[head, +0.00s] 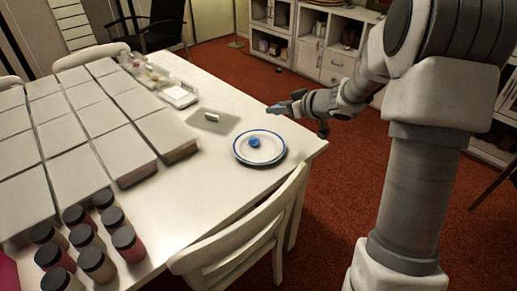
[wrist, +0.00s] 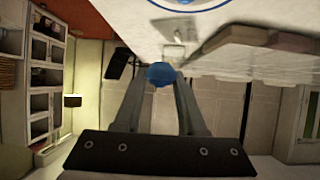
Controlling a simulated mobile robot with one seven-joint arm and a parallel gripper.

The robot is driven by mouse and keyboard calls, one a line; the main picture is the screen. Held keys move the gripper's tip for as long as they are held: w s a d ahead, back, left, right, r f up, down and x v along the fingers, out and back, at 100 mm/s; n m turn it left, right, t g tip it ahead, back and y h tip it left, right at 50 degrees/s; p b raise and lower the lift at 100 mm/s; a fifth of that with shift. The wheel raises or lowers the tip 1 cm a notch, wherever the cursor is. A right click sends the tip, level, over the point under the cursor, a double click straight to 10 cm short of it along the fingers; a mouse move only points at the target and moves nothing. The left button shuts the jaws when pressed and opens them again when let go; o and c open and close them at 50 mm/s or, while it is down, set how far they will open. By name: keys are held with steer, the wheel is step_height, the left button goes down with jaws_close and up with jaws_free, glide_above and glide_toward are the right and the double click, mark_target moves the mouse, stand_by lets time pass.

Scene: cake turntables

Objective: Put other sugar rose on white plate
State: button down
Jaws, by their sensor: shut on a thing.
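The white plate (head: 259,158) with a blue rim lies near the right corner of the white table. One blue sugar rose (head: 254,142) rests on it. My gripper (head: 270,109) is above the table's right edge, behind and a little right of the plate. In the wrist view my gripper (wrist: 161,82) is shut on another blue sugar rose (wrist: 160,74), held between the fingertips. Part of the plate's blue rim (wrist: 185,3) shows at the top of the wrist view.
Rows of white boxes (head: 85,130) fill the table's left side. Several dark-lidded jars (head: 97,262) stand in front. A white chair (head: 245,235) is at the near edge.

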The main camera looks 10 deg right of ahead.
steer(key=w+d+f+n+g+y, duration=0.1)
steer(key=w+d+f+n+y, duration=0.2)
steer(key=d, duration=0.4)
steer(key=h+b, duration=0.1)
steer(key=b, duration=0.5)
glide_above(265, 153)
steer(key=shift+m, duration=0.3)
step_height(265, 153, down, 7)
steer(key=shift+d+f, duration=0.1)
steer(key=shift+f, duration=0.05)
steer(key=shift+f+b, duration=1.25)
steer(key=shift+f, duration=0.7)
steer(key=shift+f, duration=0.15)
steer(key=shift+c, duration=2.4)
jaws_free()
